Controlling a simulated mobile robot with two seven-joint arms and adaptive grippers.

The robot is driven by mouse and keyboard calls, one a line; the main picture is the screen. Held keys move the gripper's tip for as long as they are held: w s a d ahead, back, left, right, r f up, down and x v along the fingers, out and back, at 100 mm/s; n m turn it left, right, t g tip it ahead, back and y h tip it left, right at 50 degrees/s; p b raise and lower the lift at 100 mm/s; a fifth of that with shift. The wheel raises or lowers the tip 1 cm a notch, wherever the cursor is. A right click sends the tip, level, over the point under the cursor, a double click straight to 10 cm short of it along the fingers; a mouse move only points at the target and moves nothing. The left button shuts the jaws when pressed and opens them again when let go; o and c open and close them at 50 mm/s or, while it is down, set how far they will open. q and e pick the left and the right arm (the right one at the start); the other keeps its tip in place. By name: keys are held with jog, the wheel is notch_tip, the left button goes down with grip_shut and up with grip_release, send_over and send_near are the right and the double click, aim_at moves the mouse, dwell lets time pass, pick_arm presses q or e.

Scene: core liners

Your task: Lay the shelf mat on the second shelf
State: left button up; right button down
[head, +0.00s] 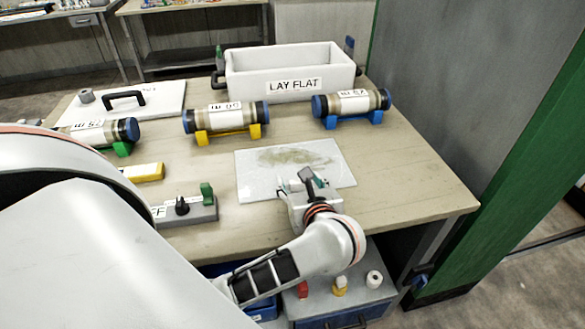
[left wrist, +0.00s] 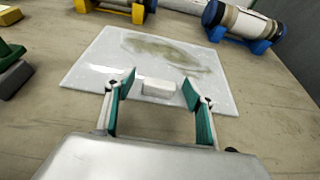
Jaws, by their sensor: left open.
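A pale, glossy sheet with a greenish-brown smear (head: 325,157), which looks like the shelf mat, lies flat on the table; it also shows in the left wrist view (left wrist: 95,63). A small white block or tab (left wrist: 158,87) is at its near edge. My left gripper (head: 303,182) is open over the near edge of the sheet. In the left wrist view its green-padded fingers (left wrist: 157,95) stand either side of the tab, with gaps; whether they touch the sheet I cannot tell. My right gripper is not in view. I cannot make out a second shelf for certain.
A white "LAY FLAT" bin (head: 290,85) is at the back. Capped core tubes rest on yellow (head: 228,135) and blue (head: 350,118) cradles behind the sheet. A grey switch box (head: 190,212) is at left. The table (head: 420,185) is clear right of the sheet. A green post (head: 500,200) stands beyond.

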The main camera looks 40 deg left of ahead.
pick_arm(q)
jog(key=shift+w+a+f, duration=0.2)
jog(key=shift+w+a, duration=0.1)
jog(key=shift+a, duration=0.1)
jog(key=c, duration=1.4)
jog(key=shift+c, duration=0.7)
jog(key=shift+r, duration=0.2)
